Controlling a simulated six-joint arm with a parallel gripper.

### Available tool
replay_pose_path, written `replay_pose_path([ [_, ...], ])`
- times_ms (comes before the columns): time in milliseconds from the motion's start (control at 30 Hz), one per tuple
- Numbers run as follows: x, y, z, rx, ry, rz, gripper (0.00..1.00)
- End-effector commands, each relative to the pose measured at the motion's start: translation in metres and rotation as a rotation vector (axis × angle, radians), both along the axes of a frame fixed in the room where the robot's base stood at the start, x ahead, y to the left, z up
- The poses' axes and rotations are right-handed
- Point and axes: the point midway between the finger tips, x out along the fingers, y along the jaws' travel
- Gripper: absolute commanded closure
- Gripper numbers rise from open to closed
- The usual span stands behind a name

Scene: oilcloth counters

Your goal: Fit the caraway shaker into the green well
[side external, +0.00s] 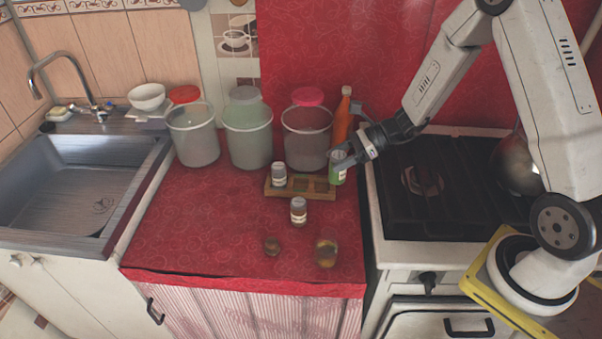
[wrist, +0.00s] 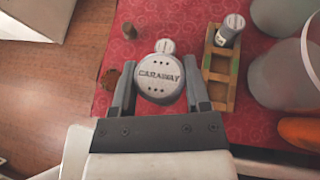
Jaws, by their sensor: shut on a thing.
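The caraway shaker (wrist: 160,78) shows its grey lid, lettered CARAWAY, between my fingers in the wrist view. In the side view its greenish body (side external: 338,170) hangs from my gripper (side external: 346,158), which is shut on it. It is upright or nearly so, by the right end of the wooden rack (side external: 271,191). The rack (wrist: 217,104) lies to the right of the shaker in the wrist view. One end well holds another white-lidded shaker (side external: 279,174). The other wells look empty. Green edging shows near the middle well (wrist: 219,66); the shaker partly hides the rack's right end in the side view.
Another shaker (side external: 299,210) stands in front of the rack. A brownish jar (side external: 326,252) and a small brown item (side external: 271,246) are near the front edge. Large canisters (side external: 248,135) and an orange bottle (side external: 342,118) stand behind. The stove (side external: 440,185) is right.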

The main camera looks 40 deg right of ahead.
Motion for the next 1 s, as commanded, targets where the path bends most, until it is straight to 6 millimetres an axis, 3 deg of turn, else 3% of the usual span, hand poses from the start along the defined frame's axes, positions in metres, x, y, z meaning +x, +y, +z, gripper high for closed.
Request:
replay_pose_path([
  [267, 0.017, 0.000, -0.007, -0.001, -0.001, 0.002, 0.99],
  [867, 0.091, -0.002, -0.040, -0.001, -0.001, 0.002, 0.99],
  [1000, 0.103, -0.003, -0.056, 0.001, 0.001, 0.000, 0.99],
])
